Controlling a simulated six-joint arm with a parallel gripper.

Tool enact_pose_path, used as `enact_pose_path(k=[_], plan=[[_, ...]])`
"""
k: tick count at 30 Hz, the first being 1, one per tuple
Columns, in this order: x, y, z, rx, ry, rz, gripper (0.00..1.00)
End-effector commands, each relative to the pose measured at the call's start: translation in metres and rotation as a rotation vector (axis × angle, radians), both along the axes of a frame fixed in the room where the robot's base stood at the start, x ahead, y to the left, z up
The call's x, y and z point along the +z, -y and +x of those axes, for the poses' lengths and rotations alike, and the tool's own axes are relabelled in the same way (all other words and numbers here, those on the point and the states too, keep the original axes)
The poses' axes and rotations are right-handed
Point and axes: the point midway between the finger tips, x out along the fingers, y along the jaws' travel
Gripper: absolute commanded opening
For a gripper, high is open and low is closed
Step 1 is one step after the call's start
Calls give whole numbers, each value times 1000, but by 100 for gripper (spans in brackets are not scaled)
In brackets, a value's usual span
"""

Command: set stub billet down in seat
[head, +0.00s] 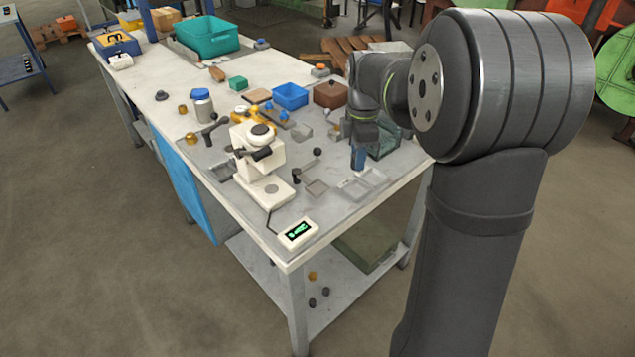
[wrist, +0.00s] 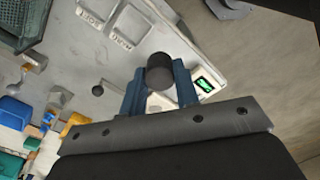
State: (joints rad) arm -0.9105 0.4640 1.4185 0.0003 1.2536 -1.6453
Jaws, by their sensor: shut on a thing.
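The stub billet (wrist: 160,68) is a short dark cylinder in the wrist view. My gripper (wrist: 159,80) is shut on it, with one blue finger on each side. In the head view my gripper (head: 358,157) points down over the right part of the bench, close to two pale shallow trays (head: 362,183). The billet cannot be made out in the head view. I cannot tell which recess is the seat, or how high the billet is above the bench.
A white press-like machine (head: 262,165) stands left of my gripper, with a green display box (head: 298,233) at the bench's front.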

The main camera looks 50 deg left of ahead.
Motion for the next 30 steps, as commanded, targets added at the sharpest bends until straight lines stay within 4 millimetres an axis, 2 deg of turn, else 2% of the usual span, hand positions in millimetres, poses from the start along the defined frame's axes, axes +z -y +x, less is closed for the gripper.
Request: enact_pose_path(k=[6, 13, 20, 27, 30], plan=[[-32, -45, -25, 3, -2, -3, 0], [-56, -81, -44, -1, -1, -1, 0], [-67, -89, -48, -4, -1, -2, 0], [-99, -89, -48, -4, -1, 0, 0], [-101, -89, -48, -4, 0, 1, 0]])
